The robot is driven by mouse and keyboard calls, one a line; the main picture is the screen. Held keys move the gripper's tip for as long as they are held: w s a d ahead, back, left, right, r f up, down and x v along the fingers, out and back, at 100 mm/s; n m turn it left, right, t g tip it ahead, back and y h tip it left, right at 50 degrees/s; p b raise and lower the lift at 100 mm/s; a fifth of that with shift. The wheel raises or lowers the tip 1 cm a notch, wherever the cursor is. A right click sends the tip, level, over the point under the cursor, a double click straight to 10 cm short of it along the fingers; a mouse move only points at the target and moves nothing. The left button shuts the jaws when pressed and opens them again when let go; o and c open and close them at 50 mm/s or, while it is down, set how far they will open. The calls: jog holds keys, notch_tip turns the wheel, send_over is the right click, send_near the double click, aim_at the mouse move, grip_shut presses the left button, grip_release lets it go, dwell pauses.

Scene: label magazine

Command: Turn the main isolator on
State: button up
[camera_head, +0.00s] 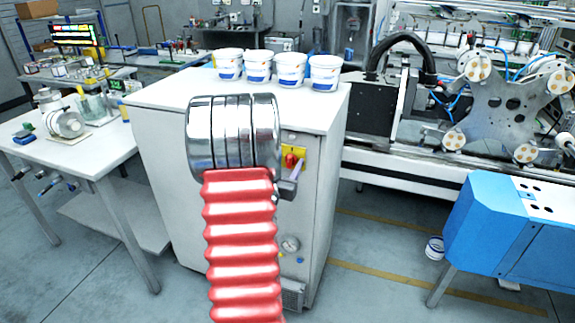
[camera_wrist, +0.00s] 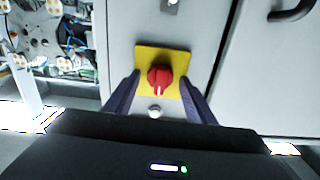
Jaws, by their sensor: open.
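The main isolator is a red rotary knob (camera_head: 291,160) on a yellow square plate (camera_head: 299,151) on the side of the white cabinet (camera_head: 332,150). In the wrist view the knob (camera_wrist: 160,77) shows whole on its yellow plate (camera_wrist: 178,58), with a pale mark at its lower edge. My gripper (camera_wrist: 157,82) is open, one dark finger at each side of the knob in the picture. I see no contact with the knob. In the head view my gripper (camera_head: 288,187) shows only in part, just below the plate, and my red arm hides much of the cabinet.
Several white tubs (camera_head: 290,70) stand on the cabinet top. A round gauge (camera_head: 290,244) sits lower on the cabinet. A blue machine (camera_head: 495,225) stands to the right and a white table (camera_head: 75,145) to the left. Open floor lies between the cabinet and the blue machine.

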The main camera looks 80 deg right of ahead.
jog(key=shift+c, duration=0.6)
jog(key=shift+a, duration=0.1)
jog(key=c, duration=0.9)
